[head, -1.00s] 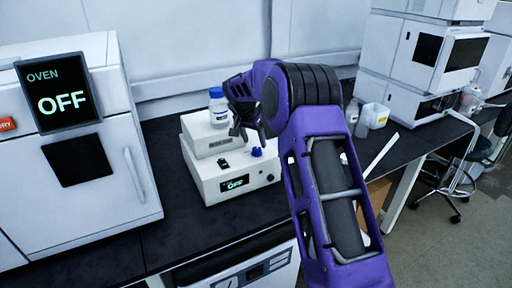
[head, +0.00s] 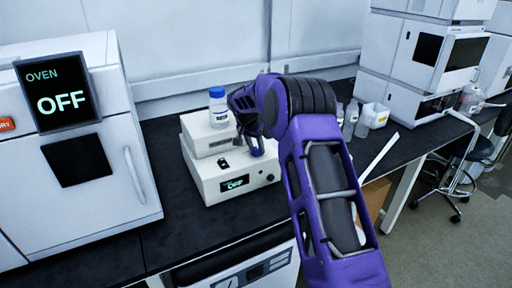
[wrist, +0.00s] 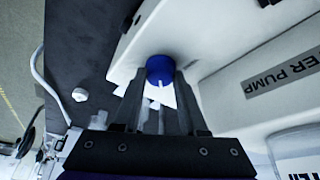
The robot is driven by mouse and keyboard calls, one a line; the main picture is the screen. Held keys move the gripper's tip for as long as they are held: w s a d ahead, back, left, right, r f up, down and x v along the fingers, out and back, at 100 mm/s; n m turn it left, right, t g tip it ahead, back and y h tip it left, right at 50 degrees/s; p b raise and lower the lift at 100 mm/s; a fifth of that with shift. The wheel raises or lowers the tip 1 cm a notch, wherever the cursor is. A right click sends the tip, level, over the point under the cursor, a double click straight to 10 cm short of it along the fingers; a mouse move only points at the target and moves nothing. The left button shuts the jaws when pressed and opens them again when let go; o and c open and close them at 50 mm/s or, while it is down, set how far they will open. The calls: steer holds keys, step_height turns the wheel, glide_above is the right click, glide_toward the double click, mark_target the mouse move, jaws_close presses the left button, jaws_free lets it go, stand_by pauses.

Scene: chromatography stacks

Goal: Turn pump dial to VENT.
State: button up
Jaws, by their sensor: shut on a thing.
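The white pump (head: 215,185) stands on the black bench, and its small display (head: 235,183) reads OFF. Its blue dial (wrist: 160,66) has a white mark on it and shows between my fingertips in the wrist view. My gripper (wrist: 160,82) is shut on the dial from above. In the head view my gripper (head: 256,146) is over the right part of the pump's top and mostly covers the dial. The dial's position labels cannot be read. Part of a "PUMP" label (wrist: 285,76) shows on the white casing in the wrist view.
A blue-capped bottle (head: 218,108) stands on the pump's raised rear part, close left of my gripper. An oven (head: 90,165) reading OFF is at left. Instrument stacks (head: 405,60) and small containers (head: 372,115) are at right. The bench front is clear.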

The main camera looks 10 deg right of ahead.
jaws_close()
steer(key=shift+n, duration=0.3)
steer(key=n, duration=0.2)
steer(key=n+y, duration=0.1)
steer(key=shift+s+d+n+t+y, duration=0.1)
steer(key=shift+d+n+t+y, duration=0.1)
steer(key=shift+n+t+y, duration=0.15)
steer(key=n+y, duration=0.1)
steer(key=n, duration=0.1)
steer(key=n+p, duration=0.1)
steer(key=n, duration=0.1)
steer(key=shift+d+r+n+y+p, duration=0.1)
steer(key=shift+n+y+p, duration=0.15)
steer(key=shift+y+p, duration=0.1)
steer(key=n, duration=0.2)
steer(key=n+y+p, duration=0.1)
steer(key=n, duration=0.1)
steer(key=shift+d+n+y, duration=0.1)
steer(key=shift+n+y, duration=0.2)
steer(key=shift+n+g+y+p, duration=0.2)
steer(key=shift+n+g+y, duration=0.15)
steer(key=shift+n, duration=0.75)
steer(key=shift+n+g+y+p, duration=0.25)
steer(key=shift+n+g, duration=0.15)
steer(key=shift+n, duration=0.7)
steer(key=shift+d, duration=0.1)
